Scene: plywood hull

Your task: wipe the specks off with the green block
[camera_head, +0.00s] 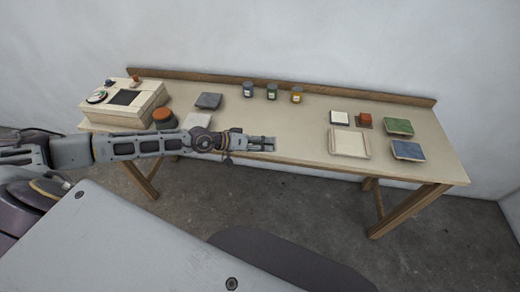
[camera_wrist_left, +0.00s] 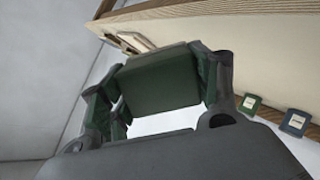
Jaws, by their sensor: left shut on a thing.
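My left gripper (camera_head: 265,144) reaches in from the left over the front middle of the table. In the left wrist view my left gripper (camera_wrist_left: 160,88) is shut on a green block (camera_wrist_left: 162,78), which sits between its two fingers. In the head view the block cannot be made out at the fingertips. A pale plate (camera_head: 197,119) lies partly behind my left arm, and a pale square board (camera_head: 348,142) lies to the right of the gripper. No specks can be made out on either. My right gripper is not in view.
Several small jars (camera_head: 271,91) stand at the back of the table (camera_head: 310,118). A dark grey pad (camera_head: 208,101) lies left of them. A box with a dial (camera_head: 140,104) is at the left. A green pad (camera_head: 398,126) and a blue pad (camera_head: 407,150) lie at the right.

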